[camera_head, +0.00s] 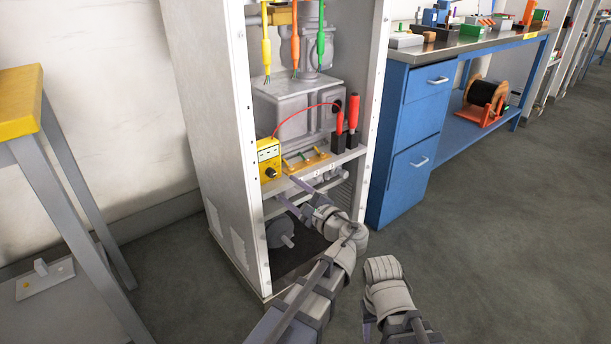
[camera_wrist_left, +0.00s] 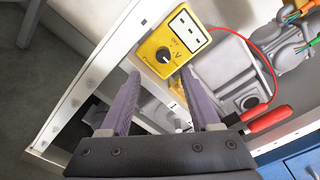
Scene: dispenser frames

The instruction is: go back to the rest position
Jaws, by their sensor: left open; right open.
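My left gripper (camera_head: 291,190) reaches into the open cabinet at its lower left, just below the shelf with the yellow meter. In the left wrist view the left gripper (camera_wrist_left: 160,75) has its two purple fingers wide apart, with nothing held between them. The yellow meter (camera_wrist_left: 174,47) shows beyond the fingertips; I cannot tell whether a finger touches the shelf edge. My right arm (camera_head: 386,283) is folded low at the bottom centre, in front of the cabinet, and its gripper fingers cannot be made out.
The cabinet's side posts (camera_head: 248,150) and shelf (camera_head: 325,165) are close around the left gripper. Two red-handled probes (camera_head: 353,112) stand on the shelf. A blue workbench (camera_head: 408,130) is at right, a yellow-topped stand (camera_head: 20,100) at left. Floor (camera_head: 500,260) at right is clear.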

